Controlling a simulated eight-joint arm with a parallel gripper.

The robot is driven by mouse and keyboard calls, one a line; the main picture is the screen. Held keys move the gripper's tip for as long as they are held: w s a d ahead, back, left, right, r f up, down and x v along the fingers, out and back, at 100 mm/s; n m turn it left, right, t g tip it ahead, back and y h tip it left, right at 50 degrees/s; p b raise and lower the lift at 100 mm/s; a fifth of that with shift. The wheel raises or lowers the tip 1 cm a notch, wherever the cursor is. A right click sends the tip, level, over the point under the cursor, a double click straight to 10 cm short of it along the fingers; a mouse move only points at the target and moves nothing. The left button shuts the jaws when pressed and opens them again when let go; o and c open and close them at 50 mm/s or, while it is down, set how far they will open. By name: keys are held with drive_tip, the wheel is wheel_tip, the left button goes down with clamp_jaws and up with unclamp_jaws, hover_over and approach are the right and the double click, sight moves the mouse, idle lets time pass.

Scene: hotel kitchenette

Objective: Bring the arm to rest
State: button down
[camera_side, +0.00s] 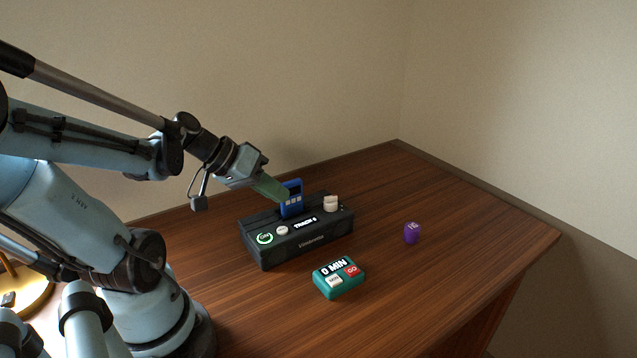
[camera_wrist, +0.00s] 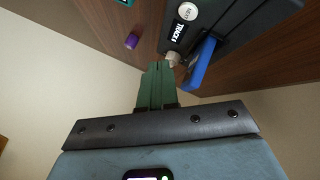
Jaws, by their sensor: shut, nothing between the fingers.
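My gripper (camera_side: 285,196) is shut and empty, its green fingers pressed together. A pale knob (camera_wrist: 172,59) lies just beyond the fingertips in that view. I cannot tell whether the fingertips touch anything.
A teal timer (camera_side: 340,291) reading "0 MIN" sits in front of the box. A lamp base (camera_side: 30,290) is at the far left. The right side of the wooden table (camera_side: 470,220) is clear.

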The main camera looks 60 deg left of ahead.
drive_tip(key=w+d+m+y, duration=0.1)
drive_tip(key=d+m, duration=0.1)
drive_tip(key=d, duration=0.3)
drive_tip(key=w+d+r+m+g+y, duration=0.1)
drive_tip(key=d+m, duration=0.2)
drive_tip(key=d, duration=0.3)
drive_tip(key=shift+w+g+y, duration=0.3)
drive_tip(key=shift+w+y, duration=0.1)
drive_tip(key=c, duration=1.8)
unclamp_jaws()
drive_tip(key=shift+r, duration=0.1)
